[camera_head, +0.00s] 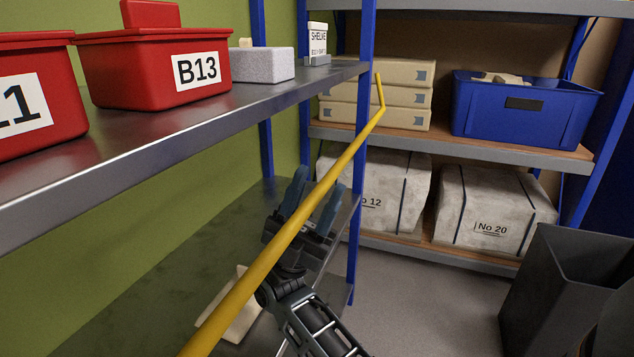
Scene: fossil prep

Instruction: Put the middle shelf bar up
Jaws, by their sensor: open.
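The yellow bar (300,218) runs slantwise in front of the left shelf unit, from the bottom of the picture up to the blue post. Its far end has a short bent-up tip (379,90). My gripper (316,188) is open, its two dark blue-grey fingers pointing up. The bar crosses the picture in front of my gripper and hides part of it. I cannot tell whether the fingers touch the bar. The bar's near end is out of the picture.
Red bins, one marked B13 (155,68), and a grey block (262,64) stand on the metal shelf (130,150). A blue post (362,150) rises beside my gripper. Wrapped blocks (490,210) and a blue crate (520,120) fill the back rack. A dark bin (560,290) stands at right.

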